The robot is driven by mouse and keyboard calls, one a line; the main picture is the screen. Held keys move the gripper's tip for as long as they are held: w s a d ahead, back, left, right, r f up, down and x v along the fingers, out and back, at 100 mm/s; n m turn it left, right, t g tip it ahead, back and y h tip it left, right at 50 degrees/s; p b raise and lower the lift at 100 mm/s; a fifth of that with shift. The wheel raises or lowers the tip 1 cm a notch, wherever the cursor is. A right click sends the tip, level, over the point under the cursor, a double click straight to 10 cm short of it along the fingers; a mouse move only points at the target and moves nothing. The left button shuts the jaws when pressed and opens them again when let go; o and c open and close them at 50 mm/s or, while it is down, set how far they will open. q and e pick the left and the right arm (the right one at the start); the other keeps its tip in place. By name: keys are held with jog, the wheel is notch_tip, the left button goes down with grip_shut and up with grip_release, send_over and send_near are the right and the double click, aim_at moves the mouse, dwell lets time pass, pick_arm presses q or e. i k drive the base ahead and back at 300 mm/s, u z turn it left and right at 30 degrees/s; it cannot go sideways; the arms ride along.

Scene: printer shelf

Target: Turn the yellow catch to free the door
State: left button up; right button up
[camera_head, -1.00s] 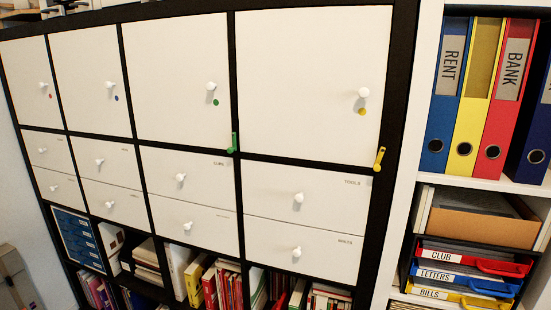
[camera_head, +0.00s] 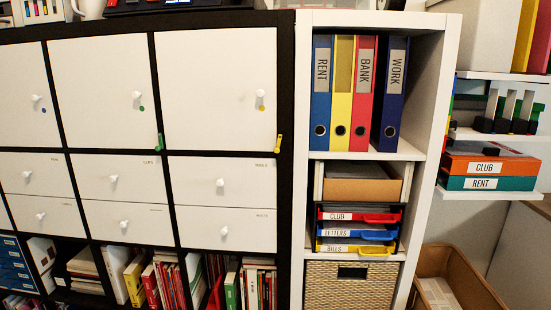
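The yellow catch (camera_head: 278,143) sits upright on the black frame at the lower right corner of a white door (camera_head: 217,92). That door has a white knob and a yellow dot (camera_head: 262,108), and it is shut. A green catch (camera_head: 159,141) sits at the lower right corner of the door to its left, which has a green dot. Neither of my grippers shows in the view.
White drawers (camera_head: 222,192) lie below the doors. On the right, a white shelf (camera_head: 303,200) holds binders (camera_head: 363,88), letter trays (camera_head: 358,232) and a wicker basket (camera_head: 352,285). A brown bin (camera_head: 470,270) stands at the lower right.

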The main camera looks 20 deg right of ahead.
aim_at(277, 150)
jog(key=u, duration=1.15)
jog(key=i, duration=1.1)
jog(key=z, duration=0.9)
